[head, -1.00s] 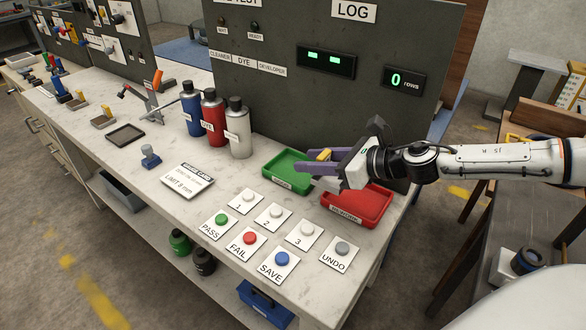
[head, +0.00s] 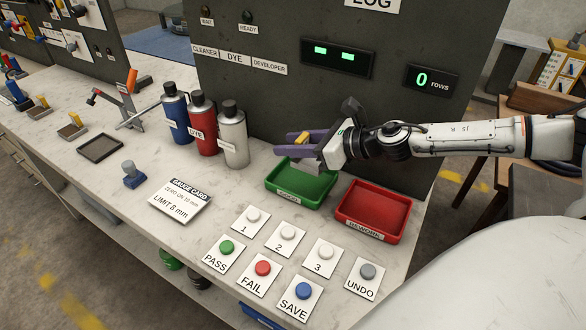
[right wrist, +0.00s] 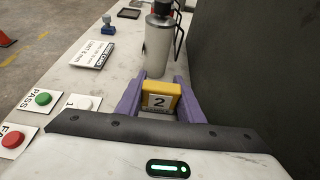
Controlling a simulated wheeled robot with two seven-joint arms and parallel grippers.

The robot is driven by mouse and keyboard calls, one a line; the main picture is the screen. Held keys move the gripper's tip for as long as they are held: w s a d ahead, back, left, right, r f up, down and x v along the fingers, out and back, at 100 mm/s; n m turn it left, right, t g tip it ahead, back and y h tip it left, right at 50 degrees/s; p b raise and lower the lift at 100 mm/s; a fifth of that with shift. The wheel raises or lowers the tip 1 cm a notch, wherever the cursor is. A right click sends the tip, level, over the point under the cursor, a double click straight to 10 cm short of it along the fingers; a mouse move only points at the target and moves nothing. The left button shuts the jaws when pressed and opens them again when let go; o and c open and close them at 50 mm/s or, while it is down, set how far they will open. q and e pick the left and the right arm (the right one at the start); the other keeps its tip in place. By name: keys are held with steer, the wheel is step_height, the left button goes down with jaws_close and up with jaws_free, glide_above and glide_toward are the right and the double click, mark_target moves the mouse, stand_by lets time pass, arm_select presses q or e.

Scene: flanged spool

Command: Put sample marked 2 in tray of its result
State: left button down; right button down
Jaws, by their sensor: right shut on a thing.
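My right gripper (head: 299,148) is shut on the sample marked 2 (right wrist: 160,101). The sample has a yellow grip with a white "2" label, held between the purple fingers; a grey block (head: 305,165) shows below them in the head view. The sample is over the back part of the green tray (head: 283,191); I cannot tell whether it touches the tray floor. The green tray's label is small and seems to read GOOD. The red tray (head: 370,234), labelled REWORK, stands to the right and is empty. My left gripper is not in view.
Blue (head: 175,113), red (head: 202,122) and silver (head: 233,135) bottles stand left of the green tray. Button cards (head: 286,236) lie in front of the trays. The dark panel (head: 290,90) rises behind. Two other yellow-gripped samples (head: 72,127) stand at far left.

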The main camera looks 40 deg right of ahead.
step_height(320, 180, down, 2)
steer(key=shift+f+b, duration=0.25)
steer(key=shift+b, duration=0.15)
steer(key=shift+f+b, duration=0.4)
steer(key=shift+f, duration=0.45)
step_height(320, 180, down, 4)
steer(key=shift+d+r+b, duration=0.1)
steer(key=shift+r+b, duration=0.1)
steer(key=shift+b, duration=0.45)
steer(key=shift+r, duration=0.1)
steer(key=shift+f, duration=0.2)
steer(key=c, duration=1.2)
jaws_free()
